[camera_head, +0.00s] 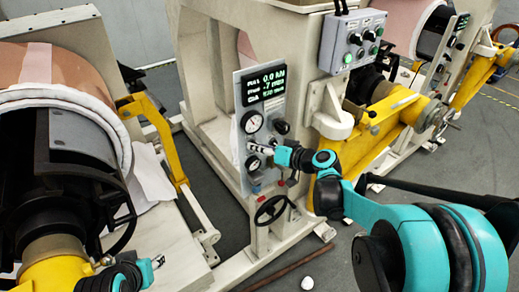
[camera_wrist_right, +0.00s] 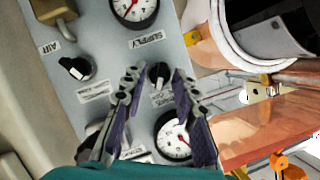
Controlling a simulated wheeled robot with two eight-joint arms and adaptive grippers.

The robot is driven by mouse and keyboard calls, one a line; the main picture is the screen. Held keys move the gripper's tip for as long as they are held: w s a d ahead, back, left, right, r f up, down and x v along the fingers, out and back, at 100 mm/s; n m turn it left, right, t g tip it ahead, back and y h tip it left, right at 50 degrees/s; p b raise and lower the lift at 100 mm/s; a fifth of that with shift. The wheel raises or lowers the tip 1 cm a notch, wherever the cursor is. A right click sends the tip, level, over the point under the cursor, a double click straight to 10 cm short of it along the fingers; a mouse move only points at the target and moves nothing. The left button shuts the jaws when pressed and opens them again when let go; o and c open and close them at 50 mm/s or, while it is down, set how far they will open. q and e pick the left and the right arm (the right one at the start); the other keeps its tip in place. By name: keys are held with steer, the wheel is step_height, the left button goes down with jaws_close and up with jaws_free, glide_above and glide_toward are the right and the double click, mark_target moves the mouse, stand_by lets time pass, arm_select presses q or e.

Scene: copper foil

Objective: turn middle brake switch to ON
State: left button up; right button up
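The middle machine's grey control panel (camera_head: 246,185) faces me in the head view. My right gripper (camera_head: 259,147) is at this panel, beside the gauges. In the right wrist view, a small black knob (camera_wrist_right: 158,72) shows between the tips of my right gripper (camera_wrist_right: 159,82). The fingers are apart, with gaps on both sides of the knob; contact cannot be seen. The label by this knob is too small to read, so I cannot tell whether it is the brake switch. A second black knob (camera_wrist_right: 75,68) sits to its left. My left gripper (camera_head: 149,264) is low at the left; its opening is unclear.
The panel carries a lit display (camera_head: 264,84), an upper gauge (camera_head: 251,121) and a lower gauge (camera_head: 252,163). A black handwheel (camera_head: 270,209) sticks out below. A grey button box (camera_head: 352,43) hangs upper right. A brown rod (camera_head: 290,267) lies on the floor.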

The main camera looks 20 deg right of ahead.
jaws_close()
steer(key=shift+r, duration=0.1)
steer(key=shift+s+a+n+t+h+p, duration=0.15)
steer(key=shift+n+t+h+p, duration=0.3)
steer(key=shift+n+h, duration=1.25)
steer(key=shift+s+a+n+t+h+p, duration=0.1)
steer(key=shift+a+n+t+h+p, duration=0.25)
steer(key=shift+n+h, duration=1.3)
steer(key=shift+d+n+y, duration=0.1)
steer(key=shift+n+y, duration=0.45)
steer(key=shift+n, duration=0.2)
